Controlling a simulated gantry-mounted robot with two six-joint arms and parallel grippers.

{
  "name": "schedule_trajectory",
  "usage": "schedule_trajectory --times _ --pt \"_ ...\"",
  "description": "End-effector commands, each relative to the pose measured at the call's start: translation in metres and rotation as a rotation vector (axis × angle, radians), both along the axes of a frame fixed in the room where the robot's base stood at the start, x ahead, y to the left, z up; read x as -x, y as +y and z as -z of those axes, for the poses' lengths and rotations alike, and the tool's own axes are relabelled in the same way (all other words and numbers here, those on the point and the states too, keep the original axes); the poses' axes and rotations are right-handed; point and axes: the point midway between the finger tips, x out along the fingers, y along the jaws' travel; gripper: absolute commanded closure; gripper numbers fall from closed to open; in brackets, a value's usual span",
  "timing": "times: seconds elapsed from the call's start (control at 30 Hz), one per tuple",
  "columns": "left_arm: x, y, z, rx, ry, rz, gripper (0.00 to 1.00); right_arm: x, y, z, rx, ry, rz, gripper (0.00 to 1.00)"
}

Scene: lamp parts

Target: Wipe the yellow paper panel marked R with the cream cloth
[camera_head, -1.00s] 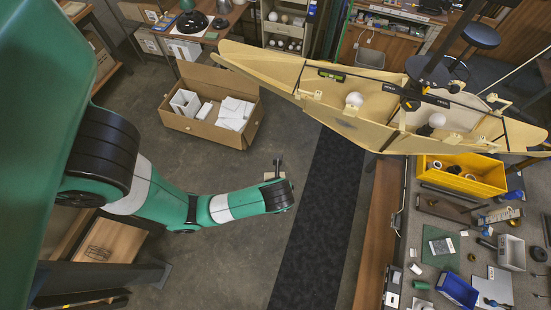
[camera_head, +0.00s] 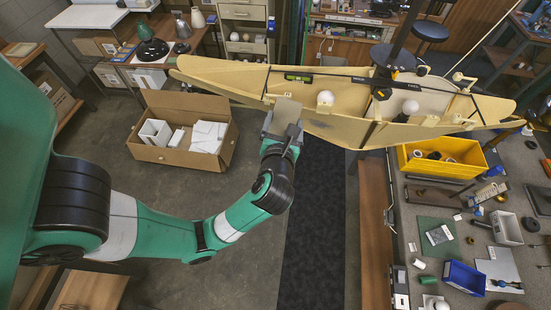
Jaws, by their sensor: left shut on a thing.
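The pale yellow boat-shaped paper lamp (camera_head: 225,80) spans the upper middle and right of the head view, with white bulbs inside its open frame. I cannot read an R on any panel. My left gripper (camera_head: 282,130) is at the lamp's near side, left of its middle. It is shut on a pale piece that looks like the cream cloth (camera_head: 288,108), held up against or just in front of the near yellow panel (camera_head: 335,128). I cannot tell whether cloth and panel touch. The gripper hides part of that panel. My right gripper is not in view.
A dark post with black clamps (camera_head: 382,75) stands at the lamp's middle. An open cardboard box (camera_head: 148,105) with white pieces is on the floor at left. A yellow bin (camera_head: 440,167) and a cluttered bench with a blue bin (camera_head: 464,278) lie to the right.

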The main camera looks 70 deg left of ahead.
Motion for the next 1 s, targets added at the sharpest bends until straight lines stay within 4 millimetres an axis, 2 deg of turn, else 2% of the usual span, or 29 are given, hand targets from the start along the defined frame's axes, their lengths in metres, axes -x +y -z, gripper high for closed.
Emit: schedule_trajectory --times 0.03,0.17,0.3,0.43,0.6,0.7,0.8,1.0 --pt "-0.003 -0.002 0.015 -0.064 -0.025 0.079 0.67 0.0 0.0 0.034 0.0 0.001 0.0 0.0" --pt "-0.018 -0.015 0.021 -0.227 -0.098 0.259 0.67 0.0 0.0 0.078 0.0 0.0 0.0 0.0" --pt "-0.036 -0.029 0.053 -0.388 -0.194 0.366 0.67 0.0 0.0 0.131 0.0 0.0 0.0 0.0" --pt "-0.046 -0.031 0.095 -0.531 -0.271 0.369 0.67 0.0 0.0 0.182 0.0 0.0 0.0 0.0" --pt "-0.043 -0.013 0.14 -0.691 -0.326 0.298 0.67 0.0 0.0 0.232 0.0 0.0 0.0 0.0" --pt "-0.038 -0.002 0.159 -0.767 -0.352 0.268 0.67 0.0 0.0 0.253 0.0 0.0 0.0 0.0" --pt "-0.035 0.004 0.166 -0.826 -0.375 0.25 0.67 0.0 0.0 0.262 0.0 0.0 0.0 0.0" --pt "-0.033 0.005 0.164 -0.887 -0.405 0.24 0.67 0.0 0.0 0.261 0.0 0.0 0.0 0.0"
